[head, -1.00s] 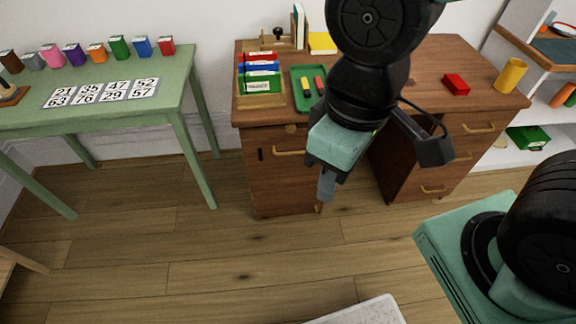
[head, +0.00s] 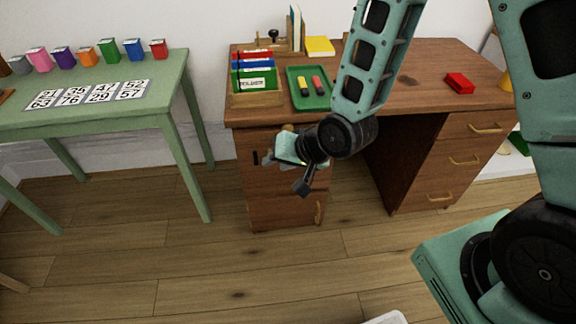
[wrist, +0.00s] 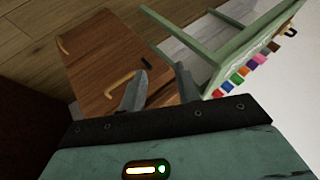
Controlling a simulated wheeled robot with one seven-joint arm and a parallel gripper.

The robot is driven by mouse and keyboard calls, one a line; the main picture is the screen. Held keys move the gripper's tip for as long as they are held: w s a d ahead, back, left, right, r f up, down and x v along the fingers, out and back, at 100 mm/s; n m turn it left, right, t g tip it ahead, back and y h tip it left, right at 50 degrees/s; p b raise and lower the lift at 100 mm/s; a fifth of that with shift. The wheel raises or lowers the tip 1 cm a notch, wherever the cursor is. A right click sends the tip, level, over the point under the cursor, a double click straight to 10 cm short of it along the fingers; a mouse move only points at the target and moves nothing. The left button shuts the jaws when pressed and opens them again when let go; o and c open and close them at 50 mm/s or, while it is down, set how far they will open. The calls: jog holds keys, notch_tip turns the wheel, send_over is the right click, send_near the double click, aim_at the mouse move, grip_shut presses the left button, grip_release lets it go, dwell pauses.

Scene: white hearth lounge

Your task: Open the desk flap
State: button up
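The wooden desk (head: 400,90) has a left pedestal with an upper front panel, the flap (head: 246,146), which looks flush and shut. My gripper (head: 268,159) is in front of this panel and hides much of it and its handle. In the wrist view the flap (wrist: 160,92) shows behind my two fingers (wrist: 162,72), which are apart with nothing seen held between them. The brass bar handle (wrist: 122,83) lies by the left finger, which covers part of it. I cannot tell whether they touch.
A lower door with an upright brass handle (head: 318,212) is under the flap. A file box (head: 256,99), a green tray (head: 308,101) and a red block (head: 459,83) stand on the desk. A green table (head: 150,108) is at the left. The floor between is clear.

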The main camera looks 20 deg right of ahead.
jog(key=w+d+f+m+t+h+b, duration=0.1)
jog(key=d+f+m+t+b, duration=0.3)
jog(key=d+f+m+t, duration=0.25)
jog(key=w+d+f+m+t+h+b, duration=0.1)
jog(key=d+f+m+t+b, duration=0.3)
jog(key=f+m, duration=0.45)
jog(key=shift+n+g, duration=0.6)
jog(key=shift+g, duration=0.05)
jog(key=x, duration=1.7)
jog(key=shift+w+d+f+b, duration=0.15)
jog(key=shift+d+f+b, duration=0.15)
jog(key=shift+f, duration=0.15)
grip_shut()
